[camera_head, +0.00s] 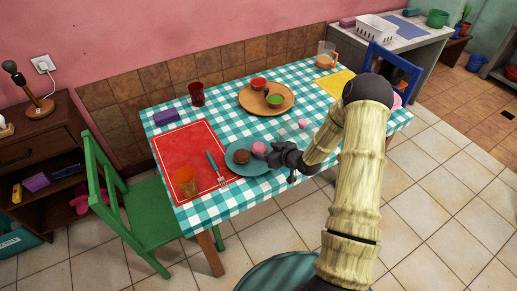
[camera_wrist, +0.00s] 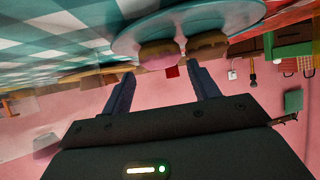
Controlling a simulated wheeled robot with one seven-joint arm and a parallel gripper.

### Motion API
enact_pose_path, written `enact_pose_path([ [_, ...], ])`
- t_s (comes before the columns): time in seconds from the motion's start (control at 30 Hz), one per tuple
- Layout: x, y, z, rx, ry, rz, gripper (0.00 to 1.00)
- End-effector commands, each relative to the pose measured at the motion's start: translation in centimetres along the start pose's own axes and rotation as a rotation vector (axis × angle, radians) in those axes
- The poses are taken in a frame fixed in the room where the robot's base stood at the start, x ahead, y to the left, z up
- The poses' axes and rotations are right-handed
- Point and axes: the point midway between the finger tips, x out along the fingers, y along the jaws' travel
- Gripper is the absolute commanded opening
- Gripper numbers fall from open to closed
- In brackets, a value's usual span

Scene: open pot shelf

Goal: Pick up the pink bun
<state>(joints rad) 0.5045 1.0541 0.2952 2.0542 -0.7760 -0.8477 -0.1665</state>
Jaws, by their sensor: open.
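The pink bun (camera_head: 258,149) sits on a teal plate (camera_head: 263,166) on the checked tablecloth. A brown bun (camera_head: 241,156) lies to its left on the same plate. My gripper (camera_head: 275,155) is just right of the pink bun, low over the plate's right side. In the wrist view, which is upside down, the two fingers (camera_wrist: 161,78) are apart and empty. The pink bun (camera_wrist: 158,54) shows ahead between them, with the brown bun (camera_wrist: 207,46) beside it and the plate (camera_wrist: 150,20) above. I cannot tell whether a finger touches anything.
A small pink item (camera_head: 303,123) lies behind my gripper. A green chair (camera_head: 140,212) stands at left.

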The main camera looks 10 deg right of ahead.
Motion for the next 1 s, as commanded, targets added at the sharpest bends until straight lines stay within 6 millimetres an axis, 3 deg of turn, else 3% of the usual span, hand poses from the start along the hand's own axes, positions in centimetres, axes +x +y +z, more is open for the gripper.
enact_pose_path([
  [0.27, 0.2, 0.0, 0.0, 0.0, 0.0, -0.001, 0.6],
  [0.67, 5.0, -0.1, 0.2, 0.001, -0.001, -0.001, 0.6],
  [1.0, 5.2, -0.1, 0.3, 0.0, 0.0, -0.001, 0.6],
])
